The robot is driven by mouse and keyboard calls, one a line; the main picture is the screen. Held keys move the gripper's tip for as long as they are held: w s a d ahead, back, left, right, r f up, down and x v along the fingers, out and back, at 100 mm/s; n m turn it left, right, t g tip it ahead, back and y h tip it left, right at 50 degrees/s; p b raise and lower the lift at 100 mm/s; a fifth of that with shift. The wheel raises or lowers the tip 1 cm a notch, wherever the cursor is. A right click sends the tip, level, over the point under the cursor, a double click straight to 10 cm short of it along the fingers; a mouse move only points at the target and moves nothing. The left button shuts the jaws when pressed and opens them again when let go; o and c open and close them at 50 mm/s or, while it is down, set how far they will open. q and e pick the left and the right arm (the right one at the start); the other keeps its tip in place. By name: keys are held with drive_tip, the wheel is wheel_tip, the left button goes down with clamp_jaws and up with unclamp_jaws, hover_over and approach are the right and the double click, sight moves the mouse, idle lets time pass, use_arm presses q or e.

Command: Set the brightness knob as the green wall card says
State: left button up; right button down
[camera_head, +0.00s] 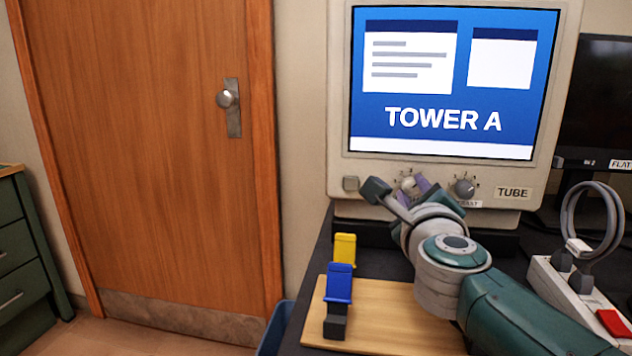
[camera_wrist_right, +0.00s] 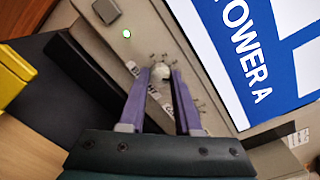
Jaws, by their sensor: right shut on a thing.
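The brightness knob, a small pale knob (camera_head: 408,183), is on the lower front panel of the TUBE monitor (camera_head: 341,100), left of a darker contrast knob (camera_head: 464,188). In the right wrist view, the pale knob (camera_wrist_right: 160,71) sits between the purple fingertips of my right gripper (camera_wrist_right: 162,76). My right gripper (camera_head: 411,187) is shut on this knob. The fingers partly cover its printed label and marks, so its setting is not readable. The screen shows TOWER A on blue. The green wall card and my left gripper are not in view.
A wooden board (camera_head: 385,315) with a blue holder (camera_head: 339,285) and a yellow one (camera_head: 344,248) lies below the monitor. A white power strip (camera_head: 560,290) with a red switch and looped cable is at right. A dark FLAT monitor (camera_head: 600,95) stands beside. A square button (camera_head: 350,184) is left of the knob.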

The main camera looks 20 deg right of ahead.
idle(0.4)
drive_tip(key=c, duration=0.6)
unclamp_jaws()
drive_tip(key=shift+s+a, duration=0.15)
drive_tip(key=shift+s, duration=0.1)
drive_tip(key=p+v, duration=0.2)
drive_tip(key=v, duration=0.7)
drive_tip(key=shift+s+a, duration=0.1)
